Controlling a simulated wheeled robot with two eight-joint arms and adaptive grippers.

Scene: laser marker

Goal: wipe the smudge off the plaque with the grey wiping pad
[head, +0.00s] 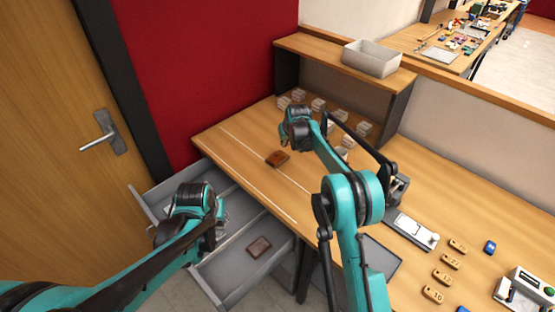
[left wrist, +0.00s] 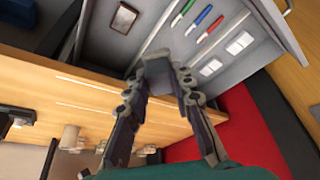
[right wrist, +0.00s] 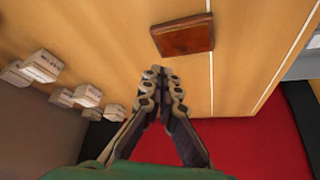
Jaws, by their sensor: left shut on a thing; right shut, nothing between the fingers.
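A brown wooden plaque (head: 278,158) lies on the tabletop; it also shows in the right wrist view (right wrist: 183,36). I cannot make out a smudge on it clearly. My right gripper (right wrist: 163,76) is shut and empty, above the table beside the plaque and apart from it. My left gripper (left wrist: 160,88) is over the open drawer, shut on the grey wiping pad (left wrist: 157,70). In the head view the pad and left fingertips are hidden by my wrist.
The open grey drawer (head: 226,297) holds a brown framed piece (head: 258,247), pens (left wrist: 195,24) and white cards. Small pale boxes (head: 318,104) stand behind the plaque under a shelf. A grey bin (head: 371,58) sits on the shelf. Numbered tags (head: 432,295) lie at right.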

